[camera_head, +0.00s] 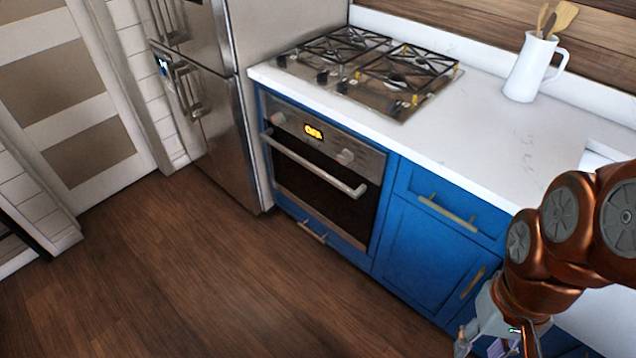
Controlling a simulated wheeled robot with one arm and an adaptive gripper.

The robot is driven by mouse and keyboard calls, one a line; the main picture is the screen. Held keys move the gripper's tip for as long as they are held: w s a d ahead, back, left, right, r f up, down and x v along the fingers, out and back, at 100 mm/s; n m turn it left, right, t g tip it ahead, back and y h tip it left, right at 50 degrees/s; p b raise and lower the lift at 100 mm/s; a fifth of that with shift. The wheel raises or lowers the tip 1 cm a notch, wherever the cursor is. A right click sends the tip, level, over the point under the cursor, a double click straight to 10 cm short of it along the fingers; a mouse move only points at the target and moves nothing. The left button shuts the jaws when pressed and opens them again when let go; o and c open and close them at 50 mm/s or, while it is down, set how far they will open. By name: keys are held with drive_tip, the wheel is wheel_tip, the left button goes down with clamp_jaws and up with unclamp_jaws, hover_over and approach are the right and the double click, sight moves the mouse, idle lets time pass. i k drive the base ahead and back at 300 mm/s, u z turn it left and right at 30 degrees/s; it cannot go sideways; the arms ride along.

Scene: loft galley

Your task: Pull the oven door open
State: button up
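The oven (322,165) is built into the blue cabinets under the counter, below the gas hob. Its door (310,187) has dark glass and looks shut, flush with the front. A silver bar handle (312,167) runs across the upper part of the door. Above it is a steel panel with two knobs and a lit orange display (313,131). My gripper (497,345) is at the bottom right, in front of the blue cabinets, well to the right of the oven handle and apart from it. Its fingers are partly cut off by the frame edge, so their opening is unclear.
A steel fridge (205,100) stands left of the oven. A gas hob (370,70) and a white jug (530,68) with wooden utensils are on the white counter. Blue cabinets with bar handles (447,213) are right of the oven. The wooden floor (220,270) before it is clear.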

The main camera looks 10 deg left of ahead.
sight(355, 221)
drive_tip(key=u, duration=1.6)
drive_tip(key=i, duration=0.4)
drive_tip(key=z, duration=0.05)
